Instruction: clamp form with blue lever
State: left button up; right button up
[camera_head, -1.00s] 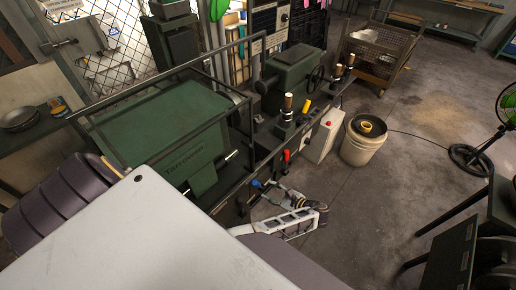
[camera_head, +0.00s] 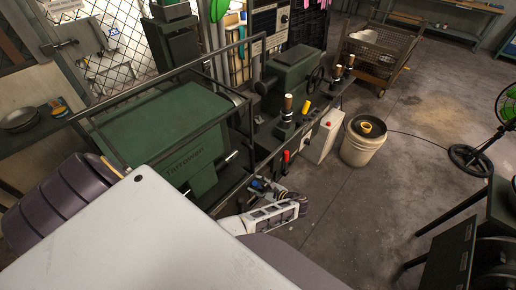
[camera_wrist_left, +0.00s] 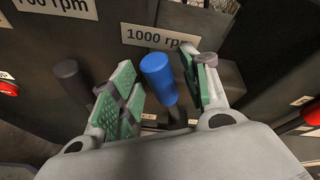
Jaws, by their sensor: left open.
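The blue lever (camera_wrist_left: 158,78) has a rounded blue handle and stands under a "1000 rpm" label on the dark machine front. In the head view a small blue spot (camera_head: 257,183), which looks like the same lever, shows beside my gripper. My left gripper (camera_wrist_left: 157,60) is open, with its green-padded fingers on either side of the blue handle. I see no clear contact between the pads and the handle. The left gripper also shows low on the machine front in the head view (camera_head: 268,188). My right gripper is in neither view.
A black lever (camera_wrist_left: 73,75) stands left of my fingers, and a red knob (camera_wrist_left: 7,88) is at the far left. A red lever (camera_head: 286,156) is higher on the machine front.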

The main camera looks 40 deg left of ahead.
pick_arm(q)
grip_shut()
jog(key=shift+w, duration=0.1)
dwell(0.4)
jog(key=shift+w+d+r+m+g, duration=0.1)
jog(key=shift+w+r+m+g, duration=0.2)
jog(key=shift+w+m, duration=0.25)
jog(key=shift+w+d+r+m+g+y+b, duration=0.1)
jog(key=shift+w+m+g+b, duration=0.3)
jog(key=shift+w+m+b, duration=0.45)
jog(key=shift+w+d+f+m+g+y+b, duration=0.1)
jog(key=shift+w+m+g+b, duration=0.35)
jog(key=shift+w, duration=0.65)
jog(key=shift+w+r+m+g+y+b, duration=0.1)
jog(key=shift+w+m+g+b, duration=0.25)
jog(key=shift+w+m+b, duration=0.5)
jog(key=shift+w, duration=0.2)
